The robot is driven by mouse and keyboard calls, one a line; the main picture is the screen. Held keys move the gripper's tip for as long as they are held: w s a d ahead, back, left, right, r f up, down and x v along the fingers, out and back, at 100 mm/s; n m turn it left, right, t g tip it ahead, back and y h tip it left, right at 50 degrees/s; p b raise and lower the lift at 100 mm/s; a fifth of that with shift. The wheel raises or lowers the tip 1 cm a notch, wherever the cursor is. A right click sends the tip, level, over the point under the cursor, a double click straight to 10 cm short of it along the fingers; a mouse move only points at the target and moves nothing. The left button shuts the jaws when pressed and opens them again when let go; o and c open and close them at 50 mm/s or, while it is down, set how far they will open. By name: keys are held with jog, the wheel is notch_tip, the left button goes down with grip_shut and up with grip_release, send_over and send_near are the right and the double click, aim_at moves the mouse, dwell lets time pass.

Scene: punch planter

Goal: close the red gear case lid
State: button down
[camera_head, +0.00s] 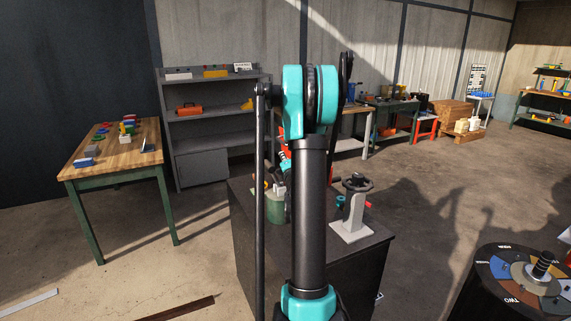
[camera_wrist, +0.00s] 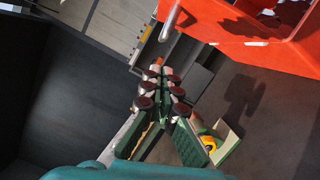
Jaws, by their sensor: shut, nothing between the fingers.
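A large red case (camera_wrist: 265,42) fills the top right of the wrist view, cut off by the frame edge. Its upper part shows an opening with pale parts inside; I cannot tell lid from body for certain. A grey rounded bar (camera_wrist: 171,22) sticks down at its left edge. My gripper (camera_wrist: 158,74) is shut and empty, its fingers pointing up in the picture, below and left of the red case and apparently apart from it. In the head view my arm hides most of the area where the case may stand; only small red bits show beside it.
A dark cabinet (camera_head: 255,235) stands in front of me, bearing a grey stand with a black handwheel (camera_head: 357,184) and a green cylinder (camera_head: 277,206). A wooden table (camera_head: 75,170) is at the left, a round black table (camera_head: 492,290) at the lower right. Open floor lies to the right.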

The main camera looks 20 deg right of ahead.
jog(key=x, duration=1)
jog(key=shift+w, duration=0.3)
jog(key=shift+d, duration=0.1)
